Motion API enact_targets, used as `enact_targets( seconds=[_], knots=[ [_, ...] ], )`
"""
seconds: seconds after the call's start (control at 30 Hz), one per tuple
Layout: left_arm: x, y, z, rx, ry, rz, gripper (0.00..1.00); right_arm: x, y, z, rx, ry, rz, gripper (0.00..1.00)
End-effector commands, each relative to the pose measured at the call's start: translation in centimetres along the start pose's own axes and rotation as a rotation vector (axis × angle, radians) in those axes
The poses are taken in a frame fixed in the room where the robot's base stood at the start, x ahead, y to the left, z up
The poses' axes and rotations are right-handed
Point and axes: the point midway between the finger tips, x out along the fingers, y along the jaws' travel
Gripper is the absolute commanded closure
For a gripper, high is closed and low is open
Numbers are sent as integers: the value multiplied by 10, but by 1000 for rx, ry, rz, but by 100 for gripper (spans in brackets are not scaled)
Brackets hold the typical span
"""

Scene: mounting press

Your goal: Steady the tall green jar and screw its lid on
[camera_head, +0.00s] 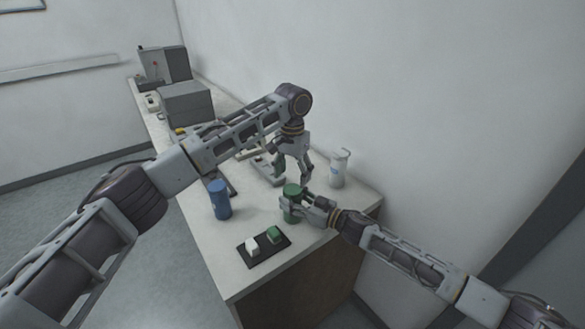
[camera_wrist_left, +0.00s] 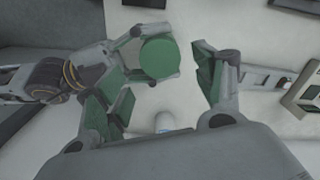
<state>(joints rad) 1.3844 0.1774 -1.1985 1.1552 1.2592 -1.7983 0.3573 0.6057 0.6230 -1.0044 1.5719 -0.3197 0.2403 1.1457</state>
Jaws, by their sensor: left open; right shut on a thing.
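The tall green jar (camera_head: 291,207) stands upright near the right end of the bench. My right gripper (camera_head: 305,207) is shut around its upper part from the right. In the left wrist view the jar's round green top (camera_wrist_left: 160,57) shows from above, with the right gripper's fingers (camera_wrist_left: 133,58) at its side. I cannot tell whether that top is the lid or the jar itself. My left gripper (camera_head: 291,172) is open and empty, pointing down just above the jar. Its green-padded fingers (camera_wrist_left: 160,90) are spread apart in the left wrist view.
A blue jar (camera_head: 220,200) stands to the left. A dark mat (camera_head: 263,257) at the front edge holds a white piece (camera_head: 252,245) and a green piece (camera_head: 274,234). A white bottle (camera_head: 338,170) stands behind by the wall. Grey machines (camera_head: 186,104) occupy the bench's far end.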

Motion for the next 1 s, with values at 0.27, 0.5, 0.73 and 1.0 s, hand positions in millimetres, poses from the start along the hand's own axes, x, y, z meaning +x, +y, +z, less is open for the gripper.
enact_targets(
  seconds=[0.27,0.5,0.73,1.0],
  knots=[
    [33,-1,0,-1,-2,0,31,0,0,0,0,0,0,100],
    [50,0,0,-1,-1,0,31,0,0,0,0,0,0,100],
    [54,0,0,-1,-1,0,31,0,0,0,0,0,0,100],
    [53,0,0,-1,-1,0,45,0,0,0,0,0,0,100]
  ],
)
